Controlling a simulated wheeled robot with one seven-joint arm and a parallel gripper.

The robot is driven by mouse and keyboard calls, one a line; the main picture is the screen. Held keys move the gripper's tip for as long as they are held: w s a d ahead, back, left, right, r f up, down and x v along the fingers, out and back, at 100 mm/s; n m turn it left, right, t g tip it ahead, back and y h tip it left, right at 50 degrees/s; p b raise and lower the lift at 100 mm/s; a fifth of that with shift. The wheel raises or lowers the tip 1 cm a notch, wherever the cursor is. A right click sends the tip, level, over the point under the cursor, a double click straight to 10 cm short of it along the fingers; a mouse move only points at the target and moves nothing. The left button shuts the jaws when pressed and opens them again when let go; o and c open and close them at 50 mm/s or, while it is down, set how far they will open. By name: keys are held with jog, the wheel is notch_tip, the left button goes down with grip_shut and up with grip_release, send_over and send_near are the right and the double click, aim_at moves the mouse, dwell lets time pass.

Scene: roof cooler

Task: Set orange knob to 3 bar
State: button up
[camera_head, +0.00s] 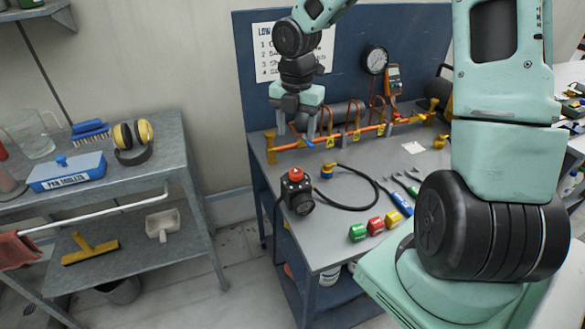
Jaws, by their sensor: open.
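A black regulator-like device (298,196) stands upright near the left edge of the workbench, with an orange-red knob (296,175) on top. Its setting is too small to read. My gripper (296,132) hangs fingers down above the back left of the bench, behind the knob and apart from it. Its fingers are spread and nothing shows between them. They are close to the orange pipe (350,133) and a small blue handle (309,142). A round gauge (375,60) is on the blue back panel; its reading is too small to tell.
A black hose (365,177) curls across the bench (330,240). Green, red and yellow pieces (375,226) lie at the front beside tools (400,203). A grey cart (185,165) with a blue box (66,172) stands left. My arm hides the bench's right side.

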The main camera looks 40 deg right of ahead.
aim_at(296, 172)
notch_tip(296, 172, down, 12)
jog(key=shift+f+b, duration=0.2)
jog(key=shift+b, duration=0.6)
jog(key=c, duration=1)
